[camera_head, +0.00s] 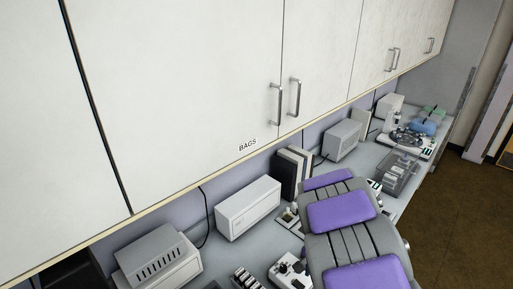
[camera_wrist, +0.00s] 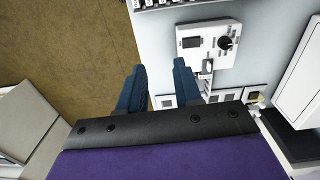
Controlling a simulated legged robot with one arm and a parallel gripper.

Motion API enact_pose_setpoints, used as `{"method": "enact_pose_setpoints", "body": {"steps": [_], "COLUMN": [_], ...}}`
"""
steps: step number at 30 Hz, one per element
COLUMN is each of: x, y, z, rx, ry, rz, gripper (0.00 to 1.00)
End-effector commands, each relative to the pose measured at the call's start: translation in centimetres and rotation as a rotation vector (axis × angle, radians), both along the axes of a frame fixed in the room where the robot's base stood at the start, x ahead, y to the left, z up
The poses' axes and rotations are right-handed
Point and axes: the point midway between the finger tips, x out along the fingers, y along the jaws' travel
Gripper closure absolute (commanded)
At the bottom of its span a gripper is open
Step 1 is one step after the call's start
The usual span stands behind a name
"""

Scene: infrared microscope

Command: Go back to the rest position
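My gripper (camera_wrist: 159,82) shows in the wrist view as two dark blue fingers. They stand apart with nothing between them, so it is open and empty. It is above the edge of the pale counter (camera_wrist: 166,60), left of a white control box with a black knob (camera_wrist: 210,45). My arm, grey with purple pads, fills the lower right of the head view and hides part of the counter. The gripper's fingers cannot be made out in the head view.
White wall cabinets (camera_head: 190,80) overhang the counter. Below them stand a vented box (camera_head: 158,262), a white box (camera_head: 247,207) and dark binders (camera_head: 292,172). A microscope (camera_head: 400,132) and a clear bin (camera_head: 398,178) are farther back. Brown floor (camera_head: 455,225) is open at right.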

Motion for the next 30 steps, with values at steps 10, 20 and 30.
{"method": "enact_pose_setpoints", "body": {"steps": [10, 20, 30], "x": [-3.5, -11.9, -22.3], "y": [0.7, 2.4, 3.8], "z": [3.6, 8.6, 11.1], "rx": [0.014, 0.048, 0.074], "ry": [0.013, 0.052, 0.097], "rz": [0.086, 0.273, 0.529], "gripper": [0.66, 0.66, 0.66]}}
